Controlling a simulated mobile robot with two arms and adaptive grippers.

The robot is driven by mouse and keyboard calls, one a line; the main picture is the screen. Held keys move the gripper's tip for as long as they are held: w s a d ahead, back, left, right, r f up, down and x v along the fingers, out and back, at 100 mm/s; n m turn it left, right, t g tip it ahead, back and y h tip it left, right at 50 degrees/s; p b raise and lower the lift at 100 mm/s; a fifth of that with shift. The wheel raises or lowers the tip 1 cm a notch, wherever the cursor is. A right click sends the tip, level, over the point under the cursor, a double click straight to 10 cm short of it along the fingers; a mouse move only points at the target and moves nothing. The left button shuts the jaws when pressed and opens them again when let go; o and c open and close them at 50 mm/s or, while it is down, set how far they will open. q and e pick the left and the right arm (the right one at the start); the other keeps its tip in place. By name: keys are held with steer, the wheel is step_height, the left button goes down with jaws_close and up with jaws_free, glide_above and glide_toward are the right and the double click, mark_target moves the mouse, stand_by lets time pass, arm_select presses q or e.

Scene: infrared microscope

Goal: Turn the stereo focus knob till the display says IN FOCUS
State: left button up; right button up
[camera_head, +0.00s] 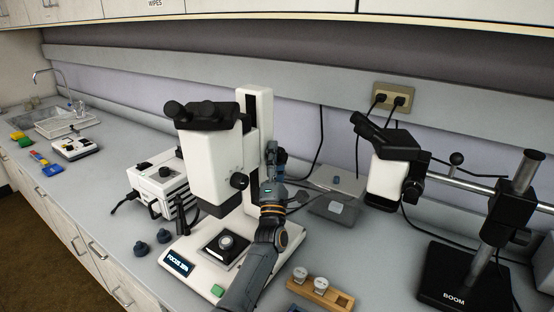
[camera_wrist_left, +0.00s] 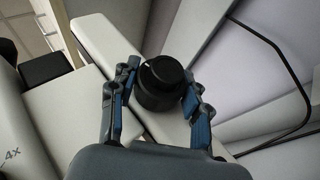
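The white stereo microscope (camera_head: 212,165) stands upright on its base in the head view. Its small dark display (camera_head: 178,263) reads FOCUS with a percentage too small to read surely. My left gripper (camera_head: 274,152) is at the right side of the microscope column. In the left wrist view, the black stereo focus knob (camera_wrist_left: 162,82) sits between the two blue-grey fingers of this gripper (camera_wrist_left: 161,74). The fingertips are against opposite sides of the knob. In the head view the gripper and arm hide this knob. My right gripper is in neither view.
A boom microscope (camera_head: 390,175) with a heavy black base (camera_head: 455,285) stands to the right. A wooden block with pale cylinders (camera_head: 322,293) lies in front of my arm. A white box (camera_head: 158,182) and dark knobs (camera_head: 141,248) are on the left.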

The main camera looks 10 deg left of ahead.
arm_select(q)
steer(key=o, duration=0.4)
steer(key=v, duration=1.2)
steer(key=shift+r, duration=0.1)
